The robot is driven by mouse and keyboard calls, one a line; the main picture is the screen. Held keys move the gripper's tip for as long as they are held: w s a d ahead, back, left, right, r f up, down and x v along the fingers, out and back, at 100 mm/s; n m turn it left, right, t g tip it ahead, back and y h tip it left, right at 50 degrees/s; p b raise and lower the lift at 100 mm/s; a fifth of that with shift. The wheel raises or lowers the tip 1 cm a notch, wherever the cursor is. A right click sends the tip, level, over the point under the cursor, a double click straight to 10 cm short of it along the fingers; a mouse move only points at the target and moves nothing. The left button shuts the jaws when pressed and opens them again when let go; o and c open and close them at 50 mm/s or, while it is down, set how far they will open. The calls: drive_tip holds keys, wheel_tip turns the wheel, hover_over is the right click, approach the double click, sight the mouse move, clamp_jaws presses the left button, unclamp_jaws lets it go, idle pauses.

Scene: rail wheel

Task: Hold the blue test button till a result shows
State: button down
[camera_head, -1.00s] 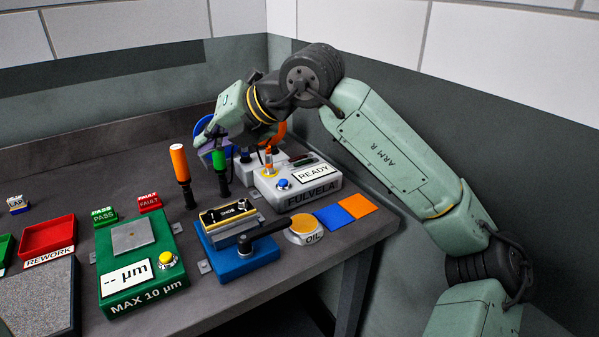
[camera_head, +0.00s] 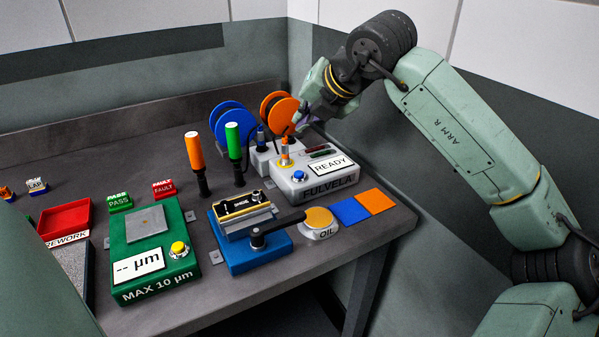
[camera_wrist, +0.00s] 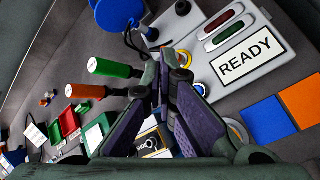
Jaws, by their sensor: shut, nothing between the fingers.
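The grey FULVELA test box (camera_head: 345,183) stands on the bench with a READY display (camera_head: 329,166) on its top. Its blue test button (camera_head: 299,175) is uncovered at the front left in the head view. An orange-tipped stick (camera_head: 286,152) stands behind the button. My gripper (camera_head: 304,126) is above the box's back left part, apart from the button. In the wrist view, my gripper (camera_wrist: 165,66) points down with its fingers shut and empty. The READY display (camera_wrist: 246,55) lies right of the fingers there. The button is mostly hidden beside the right finger.
Blue (camera_head: 230,118) and orange (camera_head: 279,110) spools stand behind the box. Orange-handled (camera_head: 195,152) and green-handled (camera_head: 233,142) tools stand upright left of it. A blue clamp fixture (camera_head: 247,252), an oil pad (camera_head: 319,222) and blue and orange squares (camera_head: 375,201) lie in front.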

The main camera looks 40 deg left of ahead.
drive_tip(key=b, duration=0.4)
hover_over(303, 172)
wheel_tip(303, 172, down, 8)
drive_tip(key=shift+r, duration=0.25)
drive_tip(key=shift+f+b, duration=0.4)
drive_tip(key=shift+f, duration=0.2)
idle(0.6)
drive_tip(key=shift+f+b, duration=0.45)
drive_tip(key=shift+b, duration=0.2)
drive_tip(key=shift+f+b, duration=0.5)
drive_tip(key=shift+b, duration=0.1)
idle(0.4)
drive_tip(key=shift+r, duration=0.15)
idle(3.0)
drive_tip(key=shift+r+p, duration=0.45)
drive_tip(key=shift+r, duration=0.35)
